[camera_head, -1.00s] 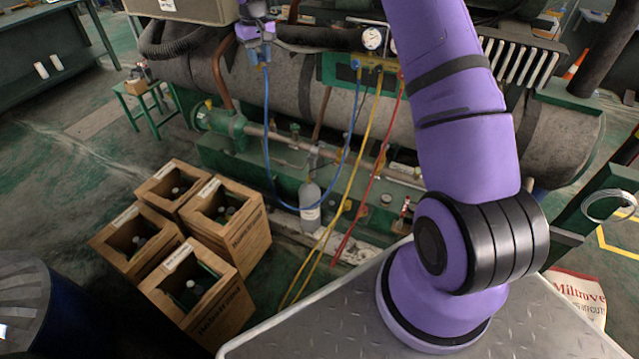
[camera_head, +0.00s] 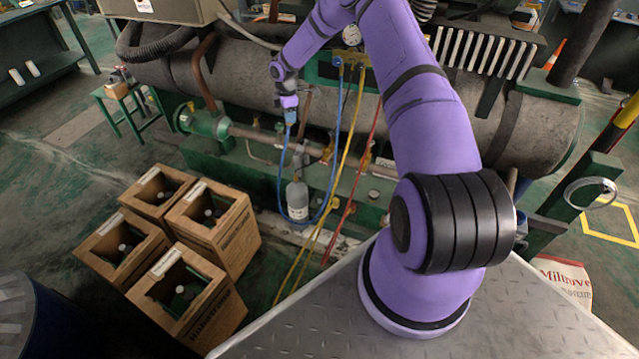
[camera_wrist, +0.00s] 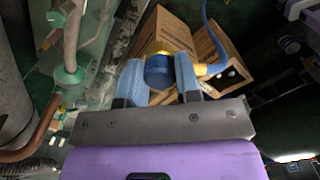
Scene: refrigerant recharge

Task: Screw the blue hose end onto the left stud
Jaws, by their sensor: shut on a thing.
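My gripper (camera_head: 290,112) hangs in front of the green machine and points down. In the wrist view, its two light blue fingers (camera_wrist: 160,84) are shut on the blue hose end (camera_wrist: 158,72), a blue cap with a brass collar. A brass side fitting (camera_wrist: 211,69) leads from it to the blue hose (camera_wrist: 214,38). In the head view, the blue hose (camera_head: 281,180) hangs in a loop from my gripper and rises to the gauge manifold (camera_head: 338,68). I cannot make out the left stud; contact with the hose end cannot be told.
Yellow (camera_head: 347,150) and red (camera_head: 362,150) hoses hang from the manifold. A grey bottle (camera_head: 297,202) stands below my gripper. Open wooden crates (camera_head: 215,235) stand at the lower left, and a green stool (camera_head: 122,105) is behind them. A large pipe (camera_head: 225,85) runs behind my gripper.

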